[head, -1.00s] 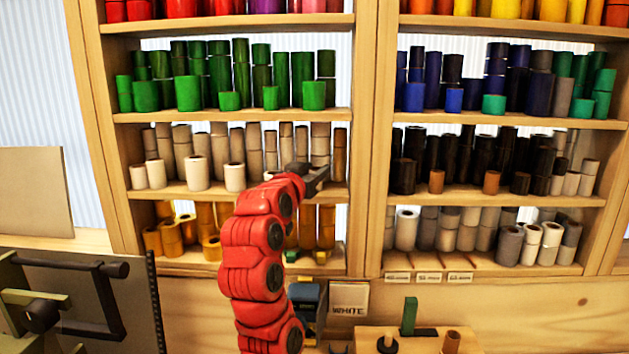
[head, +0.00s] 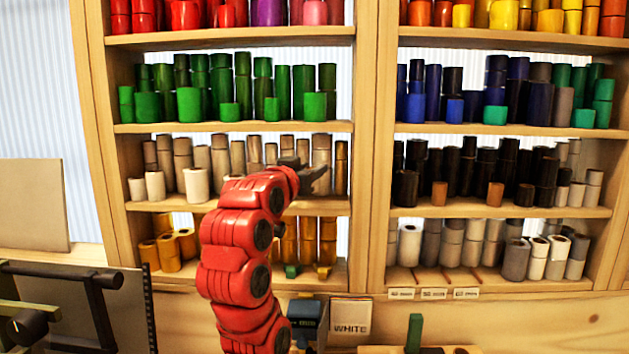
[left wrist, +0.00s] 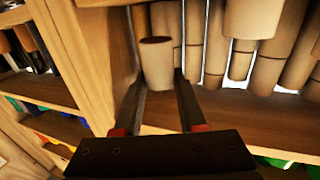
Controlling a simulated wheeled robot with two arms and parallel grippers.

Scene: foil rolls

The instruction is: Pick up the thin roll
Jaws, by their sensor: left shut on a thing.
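A thin tan roll (left wrist: 158,64) stands upright between the fingertips of my left gripper (left wrist: 160,84) in the left wrist view. The gripper is shut on it, with one dark finger on each side. In the head view, my left gripper (head: 312,176) is at the right end of the tan shelf row in the left bookcase. There the held roll cannot be told apart from the tan rolls behind it. My right gripper is in neither view.
Several tan rolls (left wrist: 250,50) stand close beside the held one. A wooden upright (head: 370,150) divides the two bookcases. Shelves (head: 230,127) of green rolls above and yellow rolls (head: 170,252) below lie near the arm. A sign reading WHITE (head: 350,316) is below.

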